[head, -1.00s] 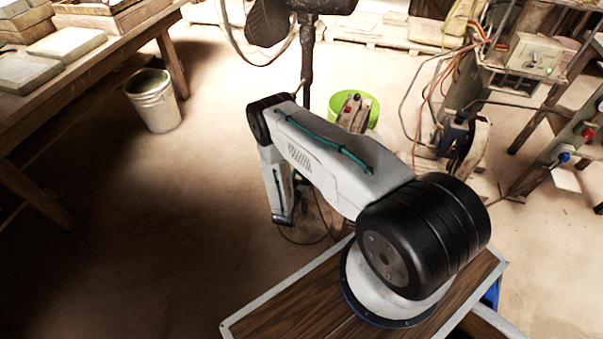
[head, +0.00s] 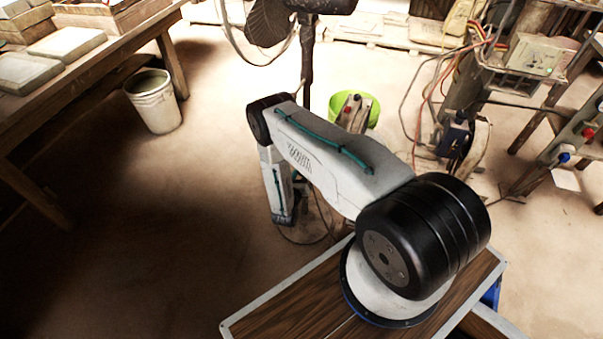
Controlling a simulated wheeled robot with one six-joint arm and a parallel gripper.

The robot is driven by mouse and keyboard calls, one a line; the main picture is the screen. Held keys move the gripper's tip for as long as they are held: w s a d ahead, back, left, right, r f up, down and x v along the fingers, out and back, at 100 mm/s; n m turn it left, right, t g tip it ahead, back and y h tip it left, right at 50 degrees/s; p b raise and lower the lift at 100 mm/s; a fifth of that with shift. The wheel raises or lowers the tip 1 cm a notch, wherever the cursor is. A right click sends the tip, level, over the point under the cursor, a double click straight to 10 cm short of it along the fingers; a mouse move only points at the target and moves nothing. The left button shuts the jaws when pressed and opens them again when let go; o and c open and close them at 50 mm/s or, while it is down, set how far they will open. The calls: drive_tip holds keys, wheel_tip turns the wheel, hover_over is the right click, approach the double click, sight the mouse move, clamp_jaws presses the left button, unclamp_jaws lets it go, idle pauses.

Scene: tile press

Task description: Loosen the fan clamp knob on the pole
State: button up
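The dark pole (head: 307,62) stands upright at the top middle of the head view. Part of the fan (head: 268,22) shows beside its upper end, cut off by the top edge. I cannot make out the clamp knob on the pole. My arm rises from my base and folds downward at its far end, in front of the pole. My gripper is not visible; the end of the arm is hidden behind or below its own links.
A wooden table (head: 90,45) with several tile stacks stands at the left, with a white bucket (head: 153,100) beside it. A green tub (head: 366,108) sits behind my arm. Cables and a control box (head: 533,54) crowd the right. The floor at left centre is clear.

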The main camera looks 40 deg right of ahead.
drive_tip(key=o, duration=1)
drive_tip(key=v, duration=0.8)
